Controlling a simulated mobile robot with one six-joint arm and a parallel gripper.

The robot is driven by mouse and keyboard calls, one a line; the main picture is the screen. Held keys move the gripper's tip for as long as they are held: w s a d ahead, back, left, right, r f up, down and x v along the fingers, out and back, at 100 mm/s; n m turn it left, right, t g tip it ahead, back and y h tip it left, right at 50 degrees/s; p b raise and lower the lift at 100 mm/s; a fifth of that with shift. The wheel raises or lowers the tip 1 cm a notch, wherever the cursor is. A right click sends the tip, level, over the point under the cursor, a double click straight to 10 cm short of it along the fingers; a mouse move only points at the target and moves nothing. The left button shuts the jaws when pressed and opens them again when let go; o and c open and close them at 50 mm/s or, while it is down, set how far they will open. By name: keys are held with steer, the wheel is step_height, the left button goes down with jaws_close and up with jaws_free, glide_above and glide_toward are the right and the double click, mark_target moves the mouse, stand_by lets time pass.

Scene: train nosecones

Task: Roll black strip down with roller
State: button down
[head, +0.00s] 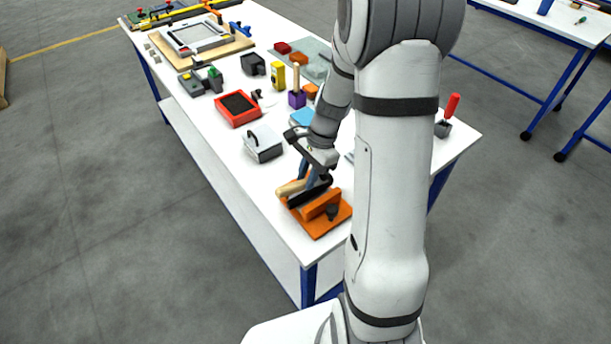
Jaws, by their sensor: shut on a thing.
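My gripper (308,183) points down at the near end of the white table, just above an orange fixture. It is shut on what looks like the roller, whose tan handle (291,188) sticks out to the left of the fingers. The fixture has an orange base plate (325,226) and a raised orange block (321,206). A black strip (309,194) lies along the block's left side, close beneath the fingers. The roller's wheel is hidden or too small to make out, so I cannot tell whether it touches the strip.
A grey-and-white box (262,145) and a red tray (238,108) stand further back on the white table (226,140). Several small blocks and a yellow item (278,76) are beyond. A red-handled tool (449,108) stands at the right edge. My arm hides part of the table.

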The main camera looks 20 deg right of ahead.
stand_by(0.4)
steer(key=shift+r+p, duration=2.5)
steer(key=shift+r, duration=0.55)
